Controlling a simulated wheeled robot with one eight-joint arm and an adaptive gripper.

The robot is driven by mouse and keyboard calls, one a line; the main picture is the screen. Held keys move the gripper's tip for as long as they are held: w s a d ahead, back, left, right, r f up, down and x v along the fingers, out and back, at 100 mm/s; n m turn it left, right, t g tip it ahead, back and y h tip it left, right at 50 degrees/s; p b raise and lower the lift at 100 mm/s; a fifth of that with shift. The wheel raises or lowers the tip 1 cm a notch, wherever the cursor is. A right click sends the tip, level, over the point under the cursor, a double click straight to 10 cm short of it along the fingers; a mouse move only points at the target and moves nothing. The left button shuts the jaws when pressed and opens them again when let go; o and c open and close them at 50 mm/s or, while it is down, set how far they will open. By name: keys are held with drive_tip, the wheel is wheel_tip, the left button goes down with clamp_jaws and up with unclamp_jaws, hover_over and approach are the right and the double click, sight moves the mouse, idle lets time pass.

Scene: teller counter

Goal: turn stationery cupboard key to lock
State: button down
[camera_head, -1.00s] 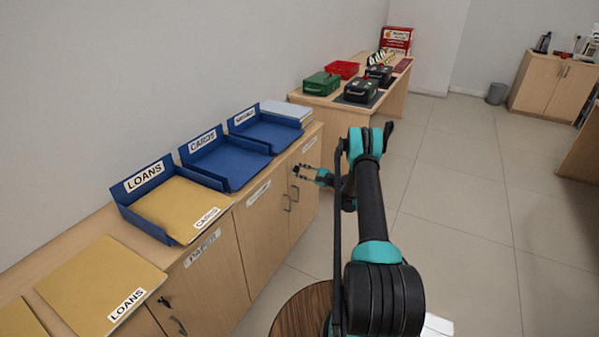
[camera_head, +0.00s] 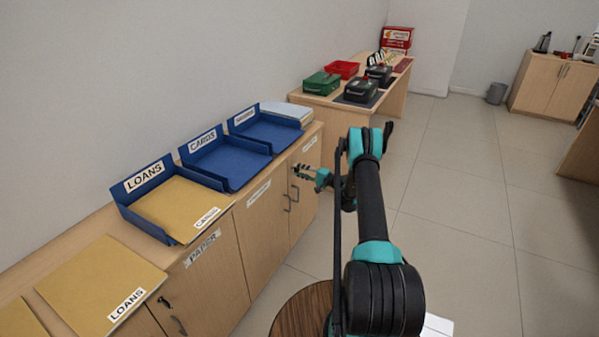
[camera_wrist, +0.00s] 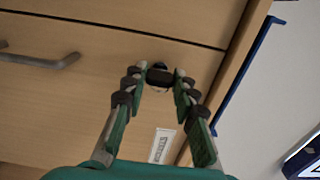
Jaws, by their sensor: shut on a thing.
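My gripper (camera_head: 302,170) is at the far door of the wooden cupboard (camera_head: 262,225), near that door's upper edge. In the wrist view my gripper (camera_wrist: 160,82) has its fingertips closed on the dark head of a key (camera_wrist: 160,75), against the cupboard front (camera_wrist: 90,95). A small pale round part shows just beneath the key head, probably the lock. The fingers hide most of it, and the key's shaft is not visible. A white label (camera_wrist: 162,146) on the door shows between the fingers. The key is too small to make out in the head view.
Blue trays (camera_head: 222,165) and tan folders (camera_head: 100,285) lie on the cupboard top. Door handles (camera_head: 290,200) stick out below my gripper. Another key (camera_head: 164,301) shows at the near door. A desk (camera_head: 325,103) with cash boxes stands beyond. Floor at right is clear.

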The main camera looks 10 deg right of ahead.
idle(0.3)
drive_tip(key=c, duration=1.2)
unclamp_jaws()
drive_tip(key=v, duration=1.2)
